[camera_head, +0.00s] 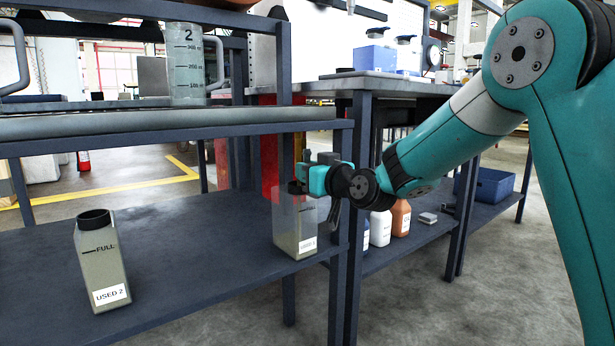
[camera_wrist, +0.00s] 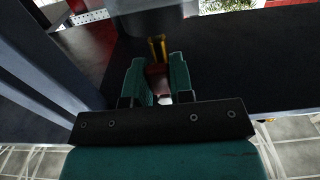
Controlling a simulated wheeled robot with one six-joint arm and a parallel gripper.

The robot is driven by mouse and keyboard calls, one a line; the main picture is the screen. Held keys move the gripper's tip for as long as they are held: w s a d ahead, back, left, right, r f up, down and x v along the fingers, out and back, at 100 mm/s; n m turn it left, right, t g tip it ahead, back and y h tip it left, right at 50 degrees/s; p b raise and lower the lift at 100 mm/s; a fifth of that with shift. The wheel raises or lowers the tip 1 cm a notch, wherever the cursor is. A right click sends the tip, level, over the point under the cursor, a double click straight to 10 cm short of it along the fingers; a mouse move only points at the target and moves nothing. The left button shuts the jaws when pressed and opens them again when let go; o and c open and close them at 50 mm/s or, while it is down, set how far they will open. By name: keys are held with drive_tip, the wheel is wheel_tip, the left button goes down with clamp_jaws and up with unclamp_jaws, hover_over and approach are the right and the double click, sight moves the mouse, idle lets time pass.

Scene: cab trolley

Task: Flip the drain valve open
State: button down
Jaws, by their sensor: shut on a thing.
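My gripper (camera_head: 322,172) reaches in at the lower shelf, just above a clear bottle (camera_head: 296,222) with a dark neck and a white label. In the wrist view my gripper (camera_wrist: 158,72) is shut on a dark reddish piece (camera_wrist: 157,84), which looks like the drain valve's lever. A brass stem (camera_wrist: 157,48) of the valve rises just beyond the fingertips, under a grey cylindrical body (camera_wrist: 150,20). The fingers hide most of the lever, so I cannot tell how far it is turned. In the head view the valve is hidden behind my gripper.
A bottle marked USED 2 (camera_head: 103,262) stands on the lower shelf (camera_head: 200,260) at left. A graduated jug marked 2 (camera_head: 187,75) stands above. A rack post (camera_head: 340,240) is close beside my gripper. White and orange bottles (camera_head: 401,217) stand beyond the post.

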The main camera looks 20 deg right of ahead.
idle(0.3)
drive_tip(key=c, duration=1)
unclamp_jaws()
drive_tip(key=v, duration=1.7)
drive_tip(key=shift+s, duration=0.2)
